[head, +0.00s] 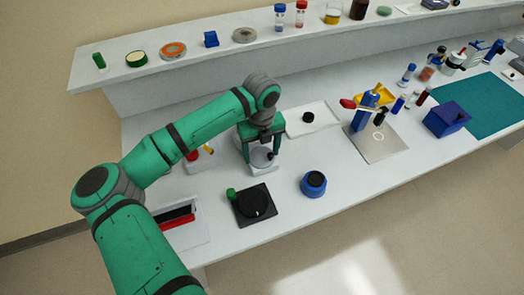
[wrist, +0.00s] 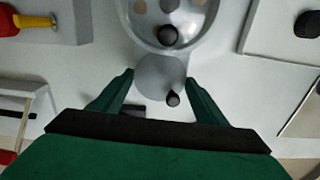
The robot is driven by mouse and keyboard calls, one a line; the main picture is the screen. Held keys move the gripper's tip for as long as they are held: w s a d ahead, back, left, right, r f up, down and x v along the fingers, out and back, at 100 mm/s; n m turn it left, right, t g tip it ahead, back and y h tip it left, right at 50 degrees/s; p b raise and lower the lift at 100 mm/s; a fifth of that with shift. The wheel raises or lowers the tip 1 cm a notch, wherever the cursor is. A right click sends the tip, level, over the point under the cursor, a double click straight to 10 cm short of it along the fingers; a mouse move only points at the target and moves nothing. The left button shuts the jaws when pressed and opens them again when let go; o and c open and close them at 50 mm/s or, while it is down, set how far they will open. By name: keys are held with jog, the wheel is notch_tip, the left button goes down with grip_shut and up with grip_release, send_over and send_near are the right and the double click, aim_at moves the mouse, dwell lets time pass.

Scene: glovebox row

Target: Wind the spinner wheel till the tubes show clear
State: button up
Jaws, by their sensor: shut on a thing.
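The spinner (head: 264,168) is a white device at the left middle of the bench, partly hidden by my gripper (head: 262,148). In the wrist view it shows a round clear-walled bowl (wrist: 130,22) with a dark knob at its near side. Several small round spots, some brownish, show inside; I cannot tell whether the tubes are clear. Just nearer is the grey spinner wheel (wrist: 152,72) with a small dark handle (wrist: 172,98). My gripper also shows in the wrist view (wrist: 160,80), its two green fingers shut on the wheel, one on each side.
A black plate with a dark disc and green knob (head: 255,203) and a blue jar (head: 313,184) stand nearer the front edge. A white tray with a black cap (head: 308,117) is right of the spinner. A red-and-yellow tool (wrist: 35,20) lies left.

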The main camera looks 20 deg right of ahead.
aim_at(261, 156)
jog(key=m, duration=0.4)
jog(key=shift+w+r, duration=0.1)
jog(key=shift+m, duration=2.1)
jog(key=o, duration=1.1)
jog(key=shift+c, duration=0.2)
notch_tip(261, 156, up, 11)
